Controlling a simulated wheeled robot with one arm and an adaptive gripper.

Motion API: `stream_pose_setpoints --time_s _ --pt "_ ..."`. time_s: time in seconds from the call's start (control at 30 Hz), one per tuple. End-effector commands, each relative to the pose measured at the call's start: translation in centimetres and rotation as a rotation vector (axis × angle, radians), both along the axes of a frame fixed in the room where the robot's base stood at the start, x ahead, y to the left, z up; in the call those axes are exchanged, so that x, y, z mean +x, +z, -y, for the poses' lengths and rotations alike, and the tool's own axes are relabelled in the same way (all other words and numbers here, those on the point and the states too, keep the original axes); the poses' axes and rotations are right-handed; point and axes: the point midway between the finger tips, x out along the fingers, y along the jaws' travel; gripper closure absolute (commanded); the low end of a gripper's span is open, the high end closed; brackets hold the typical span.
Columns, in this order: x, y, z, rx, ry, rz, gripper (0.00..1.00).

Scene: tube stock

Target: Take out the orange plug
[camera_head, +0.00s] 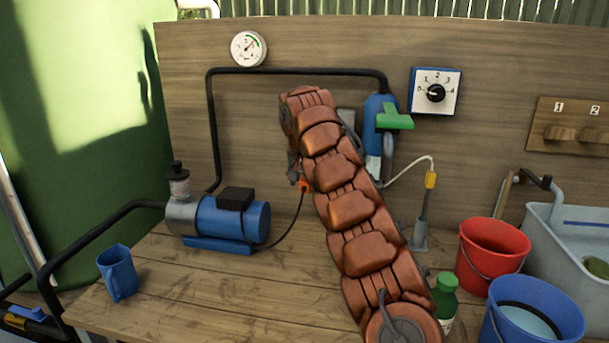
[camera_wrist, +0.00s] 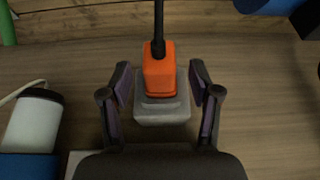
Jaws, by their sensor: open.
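The orange plug (camera_wrist: 159,72) shows in the wrist view, set in a grey socket (camera_wrist: 162,108) on the wooden board. A black cable leaves its far end. My gripper (camera_wrist: 160,78) is open, with one finger on each side of the plug and socket and a visible gap on both sides. In the head view the plug (camera_head: 305,185) is a small orange spot at the left edge of my arm, with its cable running down to the blue pump. My arm hides most of the socket and gripper there.
The blue pump (camera_head: 232,218) stands left on the bench, with a blue jug (camera_head: 118,272) in front. A blue filter with a green handle (camera_head: 394,120) is right of my arm. A red bucket (camera_head: 490,255), blue bucket (camera_head: 531,325) and green-capped bottle (camera_head: 445,300) stand right.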

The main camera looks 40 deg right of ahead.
Motion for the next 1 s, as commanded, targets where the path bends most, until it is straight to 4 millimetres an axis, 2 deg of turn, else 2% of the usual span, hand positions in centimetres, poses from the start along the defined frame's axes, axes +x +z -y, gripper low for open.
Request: stream_pose_setpoints --time_s 0.27,0.83,1.0 --pt "0.0 -0.1 0.03 0.001 0.0 -0.001 0.39" --pt "-0.01 -0.12 0.02 0.002 0.0 -0.001 0.98" --pt "-0.03 -0.16 0.01 0.001 0.0 -0.002 1.0"
